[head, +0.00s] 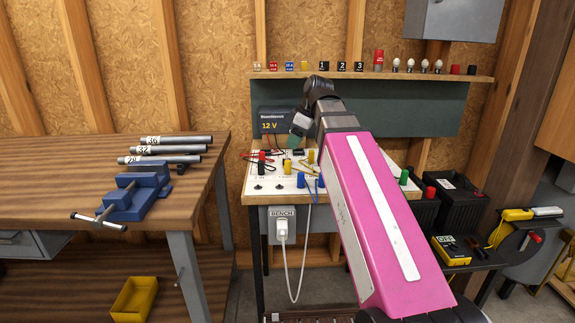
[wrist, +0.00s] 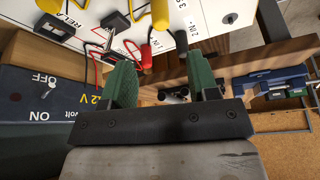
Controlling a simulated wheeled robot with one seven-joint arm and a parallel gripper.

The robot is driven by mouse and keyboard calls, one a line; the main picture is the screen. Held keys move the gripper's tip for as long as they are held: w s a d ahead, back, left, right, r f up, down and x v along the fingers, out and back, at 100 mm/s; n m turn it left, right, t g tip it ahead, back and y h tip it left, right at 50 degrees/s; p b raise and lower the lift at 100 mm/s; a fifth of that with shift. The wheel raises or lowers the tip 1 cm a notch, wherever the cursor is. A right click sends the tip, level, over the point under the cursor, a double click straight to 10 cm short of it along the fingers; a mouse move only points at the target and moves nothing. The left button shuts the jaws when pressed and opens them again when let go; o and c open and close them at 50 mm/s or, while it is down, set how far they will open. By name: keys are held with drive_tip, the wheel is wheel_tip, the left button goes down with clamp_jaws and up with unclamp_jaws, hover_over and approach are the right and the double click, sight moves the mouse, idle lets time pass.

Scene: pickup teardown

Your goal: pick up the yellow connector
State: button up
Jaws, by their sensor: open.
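Small yellow connectors stand on the white panel of the bench; one (head: 287,167) is left of centre and another (head: 311,157) is further right, beside the arm. I cannot tell which matches which between views. My gripper (wrist: 164,80) has its green fingers apart with nothing held between them. In the head view my gripper (head: 294,138) is above the back of the panel, in front of the 12 V box, partly hidden by its own wrist.
The 12 V box (head: 283,122) stands close behind my gripper. Red and black leads (head: 258,158) and blue connectors (head: 301,180) crowd the white panel (head: 262,180). A shelf (head: 450,76) with small items runs above. A blue vise (head: 137,195) sits on the left bench.

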sight(288, 161)
drive_tip(key=x, duration=0.5)
drive_tip(key=shift+f, duration=0.15)
drive_tip(key=shift+s+x, duration=0.2)
drive_tip(key=shift+x, duration=2.4)
drive_tip(key=shift+d+f, duration=0.1)
drive_tip(key=shift+d, duration=0.05)
drive_tip(key=shift+c, duration=0.3)
drive_tip(key=c, duration=0.9)
